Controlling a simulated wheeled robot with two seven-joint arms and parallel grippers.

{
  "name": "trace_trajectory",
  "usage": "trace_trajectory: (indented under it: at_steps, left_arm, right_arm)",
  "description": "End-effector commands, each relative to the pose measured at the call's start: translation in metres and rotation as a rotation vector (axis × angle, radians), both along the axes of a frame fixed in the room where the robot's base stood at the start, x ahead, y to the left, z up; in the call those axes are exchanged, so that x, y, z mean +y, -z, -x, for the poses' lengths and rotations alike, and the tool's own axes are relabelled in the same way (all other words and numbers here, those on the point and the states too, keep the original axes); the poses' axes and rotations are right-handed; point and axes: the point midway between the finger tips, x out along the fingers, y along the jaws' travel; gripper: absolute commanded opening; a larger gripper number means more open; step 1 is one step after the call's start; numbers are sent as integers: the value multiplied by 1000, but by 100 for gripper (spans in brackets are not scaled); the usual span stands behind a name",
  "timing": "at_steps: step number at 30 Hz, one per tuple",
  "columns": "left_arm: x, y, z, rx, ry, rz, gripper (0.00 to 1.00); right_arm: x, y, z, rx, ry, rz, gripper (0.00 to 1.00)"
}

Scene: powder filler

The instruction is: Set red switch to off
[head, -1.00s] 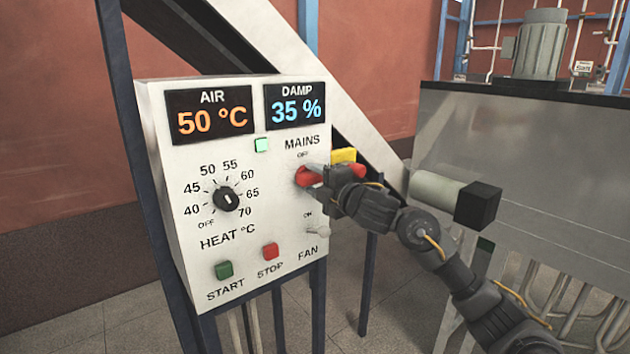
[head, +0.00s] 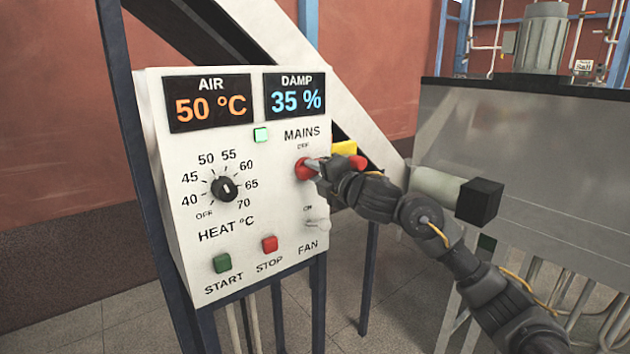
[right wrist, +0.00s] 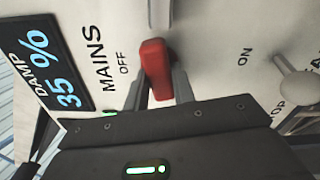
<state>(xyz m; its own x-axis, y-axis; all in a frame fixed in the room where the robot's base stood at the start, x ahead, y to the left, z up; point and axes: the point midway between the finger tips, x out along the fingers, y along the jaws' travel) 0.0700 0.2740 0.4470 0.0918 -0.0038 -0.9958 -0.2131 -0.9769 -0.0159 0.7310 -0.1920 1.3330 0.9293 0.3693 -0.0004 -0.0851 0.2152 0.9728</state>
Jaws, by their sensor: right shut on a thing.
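The red switch (head: 305,170) is on the right side of the white control panel, under the words MAINS and OFF. My right gripper (head: 314,165) reaches it from the right and is shut on it. In the right wrist view the red handle (right wrist: 156,68) stands between the two fingers, with OFF printed beside it. The gripper partly hides the switch in the head view, so its exact angle is hard to tell there. My left gripper is not in view.
The white panel (head: 160,150) also carries a heat dial (head: 225,188), a green START button (head: 222,263), a red STOP button (head: 269,244) and a pale FAN toggle (head: 316,224). A yellow part (head: 344,148) sits behind my gripper. A grey metal tank (head: 520,150) stands at right.

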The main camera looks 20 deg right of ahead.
Motion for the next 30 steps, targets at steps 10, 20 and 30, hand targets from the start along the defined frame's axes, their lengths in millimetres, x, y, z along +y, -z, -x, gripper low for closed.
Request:
trace_trajectory:
  at_steps: [10, 20, 30]
  left_arm:
    - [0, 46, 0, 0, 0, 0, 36]
    - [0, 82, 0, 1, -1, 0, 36]
    - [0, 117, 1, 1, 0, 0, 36]
  right_arm:
    - [-1, 5, 0, -124, 2, 304, 3]
    - [-1, 5, 0, -239, 1, 597, 3]
    - [0, 5, 0, -355, 2, 893, 3]
